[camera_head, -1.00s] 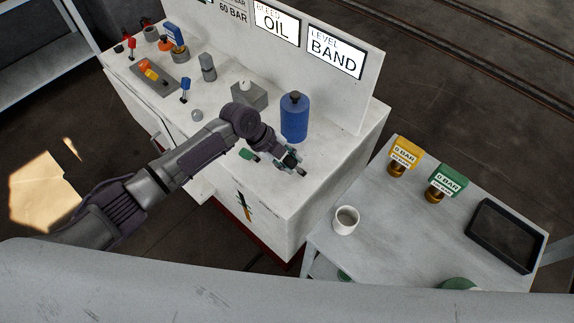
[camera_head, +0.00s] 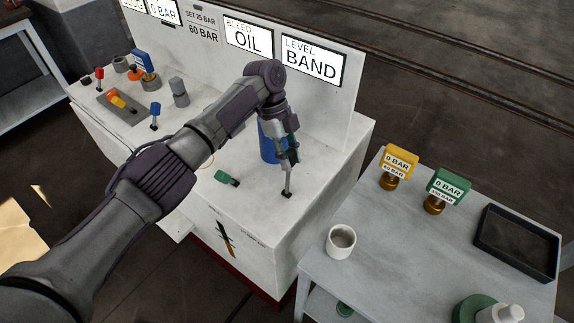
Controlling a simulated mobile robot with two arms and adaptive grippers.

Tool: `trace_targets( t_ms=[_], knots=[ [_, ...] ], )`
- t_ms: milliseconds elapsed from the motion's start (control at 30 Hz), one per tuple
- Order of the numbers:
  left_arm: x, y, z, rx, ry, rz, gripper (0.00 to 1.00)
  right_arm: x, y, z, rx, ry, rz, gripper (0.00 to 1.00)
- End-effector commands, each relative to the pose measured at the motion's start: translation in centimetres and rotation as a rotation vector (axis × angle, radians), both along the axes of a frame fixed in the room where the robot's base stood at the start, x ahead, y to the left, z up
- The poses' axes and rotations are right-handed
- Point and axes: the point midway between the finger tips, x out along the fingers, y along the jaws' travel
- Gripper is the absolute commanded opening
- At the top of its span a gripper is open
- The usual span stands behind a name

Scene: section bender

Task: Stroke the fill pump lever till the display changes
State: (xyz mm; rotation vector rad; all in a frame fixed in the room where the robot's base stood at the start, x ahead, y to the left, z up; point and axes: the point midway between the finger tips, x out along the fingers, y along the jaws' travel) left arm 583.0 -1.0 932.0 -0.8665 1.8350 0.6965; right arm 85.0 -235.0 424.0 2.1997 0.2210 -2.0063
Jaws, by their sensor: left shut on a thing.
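The pump lever (camera_head: 287,183) is a thin grey metal rod rising from a dark slot near the right end of the white cabinet top. It stands nearly upright. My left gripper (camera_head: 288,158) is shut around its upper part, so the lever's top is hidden. The display panel behind shows a level screen (camera_head: 311,62) reading BAND, a bleed screen (camera_head: 248,38) reading OIL, and a partly cut-off screen (camera_head: 163,10) reading 0 BAR. My right gripper is not in view.
A blue cylinder (camera_head: 268,148) stands close behind my left gripper. A green-handled valve (camera_head: 226,178) lies left of the lever. The side table holds a white cup (camera_head: 341,241), a yellow gauge (camera_head: 398,163), a green gauge (camera_head: 447,188) and a black tray (camera_head: 516,243).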

Motion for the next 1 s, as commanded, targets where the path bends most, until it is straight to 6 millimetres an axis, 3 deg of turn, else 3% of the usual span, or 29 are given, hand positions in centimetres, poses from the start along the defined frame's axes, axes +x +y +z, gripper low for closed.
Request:
trace_targets(
  t_ms=[433, 467, 600, 1000],
  knots=[
    [0.11, -0.07, -0.02, 0.003, 0.005, 0.001, 0.0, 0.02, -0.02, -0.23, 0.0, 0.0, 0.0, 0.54],
    [0.1, -0.07, -0.03, 0.003, 0.005, 0.001, 0.34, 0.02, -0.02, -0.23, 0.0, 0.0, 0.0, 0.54],
    [0.09, -0.06, -0.04, 0.003, 0.005, 0.001, 0.54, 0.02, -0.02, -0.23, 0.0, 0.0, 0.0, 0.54],
    [0.41, 0.2, 0.86, 0.003, 0.005, 0.001, 0.54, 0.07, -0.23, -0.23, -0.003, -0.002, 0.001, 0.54]
  ],
)
